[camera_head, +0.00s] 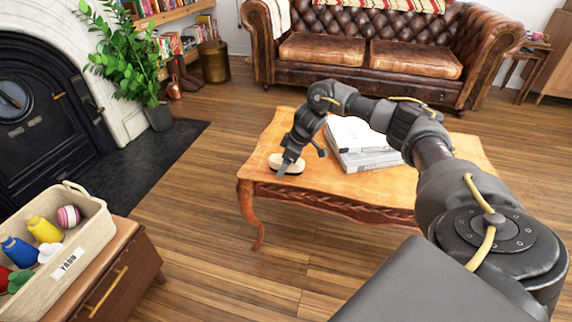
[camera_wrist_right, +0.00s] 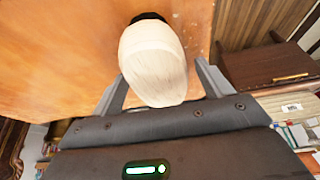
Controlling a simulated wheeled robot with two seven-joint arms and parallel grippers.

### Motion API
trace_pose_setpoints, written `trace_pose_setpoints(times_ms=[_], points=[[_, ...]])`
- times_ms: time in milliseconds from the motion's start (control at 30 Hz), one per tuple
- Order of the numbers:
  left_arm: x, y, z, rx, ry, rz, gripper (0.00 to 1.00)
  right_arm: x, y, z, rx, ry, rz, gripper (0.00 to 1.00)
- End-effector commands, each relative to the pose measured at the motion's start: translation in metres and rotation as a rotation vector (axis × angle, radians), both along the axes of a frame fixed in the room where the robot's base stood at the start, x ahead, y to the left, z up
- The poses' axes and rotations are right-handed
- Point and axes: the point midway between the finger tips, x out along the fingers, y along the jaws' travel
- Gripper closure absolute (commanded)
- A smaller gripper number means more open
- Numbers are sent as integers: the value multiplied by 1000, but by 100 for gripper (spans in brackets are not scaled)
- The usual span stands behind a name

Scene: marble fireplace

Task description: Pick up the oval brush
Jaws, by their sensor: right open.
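The oval brush (camera_head: 275,160) lies near the front left edge of the wooden coffee table (camera_head: 330,184). It has a pale oval body with a dark part below. My right gripper (camera_head: 302,161) is over the table at the brush, with its fingers pointing down and one finger in front of it. In the right wrist view the brush (camera_wrist_right: 152,58) shows its pale top between the two spread fingers of the right gripper (camera_wrist_right: 161,78). The gripper is open, and I cannot tell whether a finger touches the brush. My left gripper is out of view.
Large books (camera_head: 360,142) lie on the table, right of the gripper. A yarn basket (camera_head: 88,224) stands on a low cabinet (camera_head: 115,275) at the lower left. A leather sofa (camera_head: 365,50) stands behind the table. Wooden floor (camera_head: 205,215) is clear left of the table.

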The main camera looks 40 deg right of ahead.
Motion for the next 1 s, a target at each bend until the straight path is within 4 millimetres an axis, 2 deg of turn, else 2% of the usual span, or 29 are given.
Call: trace_pose_setpoints(times_ms=[733, 767, 1000], points=[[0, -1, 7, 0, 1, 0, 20, 0, 0, -4, 0, 0, 0, 22], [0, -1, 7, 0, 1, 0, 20, 0, 0, -4, 0, 0, 0, 23], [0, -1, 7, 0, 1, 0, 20, 0, 0, -4, 0, 0, 0, 55]])
